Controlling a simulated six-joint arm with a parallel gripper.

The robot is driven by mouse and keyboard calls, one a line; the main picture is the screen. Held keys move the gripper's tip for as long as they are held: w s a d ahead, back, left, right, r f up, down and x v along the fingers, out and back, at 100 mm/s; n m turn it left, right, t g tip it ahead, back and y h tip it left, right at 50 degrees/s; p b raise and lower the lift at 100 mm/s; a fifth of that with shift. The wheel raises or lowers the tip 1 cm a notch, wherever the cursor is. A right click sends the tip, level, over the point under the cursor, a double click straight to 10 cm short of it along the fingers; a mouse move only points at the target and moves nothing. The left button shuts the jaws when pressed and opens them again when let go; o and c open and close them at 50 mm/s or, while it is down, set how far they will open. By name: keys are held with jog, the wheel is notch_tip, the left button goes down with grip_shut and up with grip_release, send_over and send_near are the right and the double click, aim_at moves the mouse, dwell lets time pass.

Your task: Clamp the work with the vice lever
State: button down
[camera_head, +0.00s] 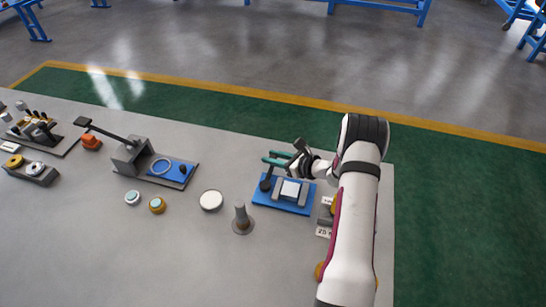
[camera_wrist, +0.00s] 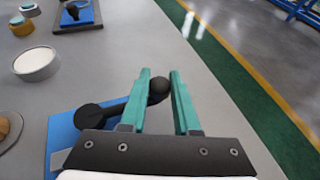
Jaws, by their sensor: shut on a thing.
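The vice has a blue base (camera_head: 268,203) near the right end of the table, with grey jaws (camera_head: 277,190). A pale block, the work (camera_head: 291,189), sits between the jaws. The black vice lever (camera_wrist: 115,108) runs from a round pivot (camera_wrist: 90,117) to a ball knob (camera_wrist: 158,87). My gripper (camera_head: 272,158) reaches the vice from the right, above its far side. In the wrist view my gripper's teal fingers (camera_wrist: 161,76) stand on both sides of the knob and are shut on it. The work is hidden in the wrist view.
A grey peg on a round foot (camera_head: 241,218) and a white round dish (camera_head: 211,200) stand left of the vice. A lever press on a plate (camera_head: 132,157) is further left. Grey and yellow parts (camera_head: 326,211) lie close to my arm. The table's far edge is near.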

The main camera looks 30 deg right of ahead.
jog(key=shift+w+a+y, duration=0.1)
jog(key=shift+y, duration=0.2)
dwell(0.5)
jog(key=shift+w+a+n+g+y, duration=0.25)
jog(key=shift+n+y, duration=0.15)
jog(key=shift+n, duration=0.1)
jog(key=shift+w+a+n+g+y, duration=0.15)
jog(key=shift+a+n+g+y, duration=0.1)
jog(key=shift+n+y, duration=0.2)
jog(key=a+n+g+y, duration=0.1)
jog(key=w+a+n+g+y, duration=0.1)
jog(key=n, duration=0.1)
jog(key=shift+g+y, duration=0.3)
jog(key=shift+y, duration=0.05)
jog(key=shift+w+a+n+g+y, duration=0.15)
jog(key=shift+a+n+g+y, duration=0.5)
jog(key=shift+n+g, duration=0.3)
jog(key=shift+w+a+n+g+y, duration=0.1)
jog(key=shift+a+n+g+y, duration=0.45)
jog(key=shift+a+n+g, duration=0.35)
jog(key=shift+d, duration=0.15)
jog(key=c, duration=0.6)
grip_release()
jog(key=shift+c, duration=0.2)
jog(key=shift+r, duration=0.1)
